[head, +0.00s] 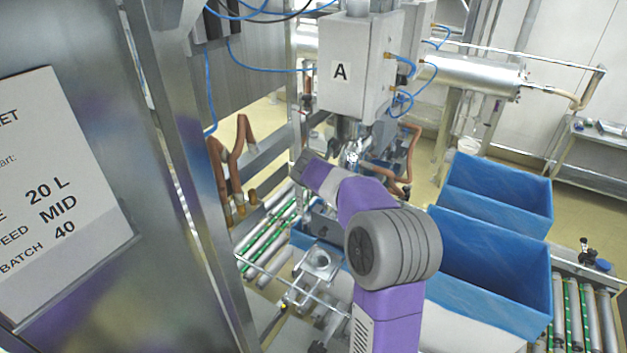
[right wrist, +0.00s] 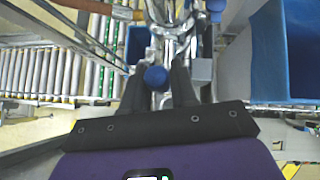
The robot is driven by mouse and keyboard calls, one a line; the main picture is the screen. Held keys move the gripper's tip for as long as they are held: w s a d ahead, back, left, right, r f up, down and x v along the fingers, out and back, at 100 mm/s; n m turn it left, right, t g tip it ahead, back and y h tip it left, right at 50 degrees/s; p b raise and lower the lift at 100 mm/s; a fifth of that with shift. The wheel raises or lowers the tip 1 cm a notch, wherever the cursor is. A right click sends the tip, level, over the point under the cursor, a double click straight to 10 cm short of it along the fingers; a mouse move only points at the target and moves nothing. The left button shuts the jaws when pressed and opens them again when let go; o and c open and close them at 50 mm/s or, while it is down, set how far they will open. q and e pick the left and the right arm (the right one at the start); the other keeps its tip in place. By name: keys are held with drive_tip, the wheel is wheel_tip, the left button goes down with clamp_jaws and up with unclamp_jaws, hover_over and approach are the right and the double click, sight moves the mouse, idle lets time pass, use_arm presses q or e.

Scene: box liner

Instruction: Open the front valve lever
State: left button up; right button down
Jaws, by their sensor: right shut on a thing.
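The filling valve is a shiny metal body with pipes, at the top middle of the right wrist view (right wrist: 168,42). In the head view its metal parts (head: 352,155) show under the white box marked A. A blue ball knob (right wrist: 155,77), which looks like the lever's end, sits between the two dark fingers of my right gripper (right wrist: 158,82). The right gripper is shut on the lever there; the lever's shaft is mostly hidden. In the head view my purple right arm reaches up to the valve and its fingers cannot be made out. My left gripper is out of view.
Two blue-lined boxes (head: 495,270) stand right of my arm. A roller conveyor (head: 270,240) runs below the valve. Brown hoses (head: 235,165) hang left of it. A steel cabinet with a white sheet (head: 60,190) fills the left side.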

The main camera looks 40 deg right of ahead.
drive_tip(key=shift+a+f, duration=0.1)
idle(0.4)
drive_tip(key=c, duration=1.2)
unclamp_jaws()
drive_tip(key=shift+c, duration=0.2)
drive_tip(key=shift+o, duration=1.3)
drive_tip(key=shift+w, duration=0.15)
drive_tip(key=v, duration=0.7)
drive_tip(key=shift+a+r+b, duration=0.2)
drive_tip(key=shift+b, duration=0.15)
